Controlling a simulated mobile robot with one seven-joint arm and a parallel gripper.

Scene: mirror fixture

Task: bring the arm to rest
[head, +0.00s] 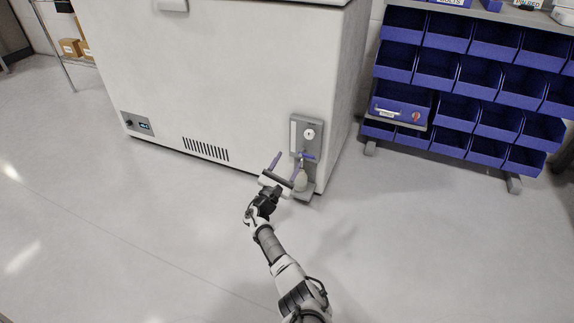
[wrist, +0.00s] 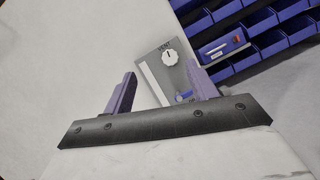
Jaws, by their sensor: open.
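My gripper (head: 286,165) is open, with its two purple fingers spread apart and nothing seen between them. It is in front of the lower right part of a white chest freezer (head: 220,85). A grey fixture (head: 304,128) with a round white dial is on the freezer's front, just beyond my fingers. In the wrist view my gripper (wrist: 160,92) faces this fixture (wrist: 152,72), whose dial shows between and above the fingers. A blue piece on the fixture shows beside the right finger. A pale rounded object (head: 300,181) sits low on the fixture, partly behind my gripper.
A rack of blue bins (head: 470,68) stands to the right of the freezer, with a blue box (head: 400,108) at its left front. A wire shelf with cardboard boxes (head: 70,48) stands at the far left. The pale floor (head: 120,220) around my arm is clear.

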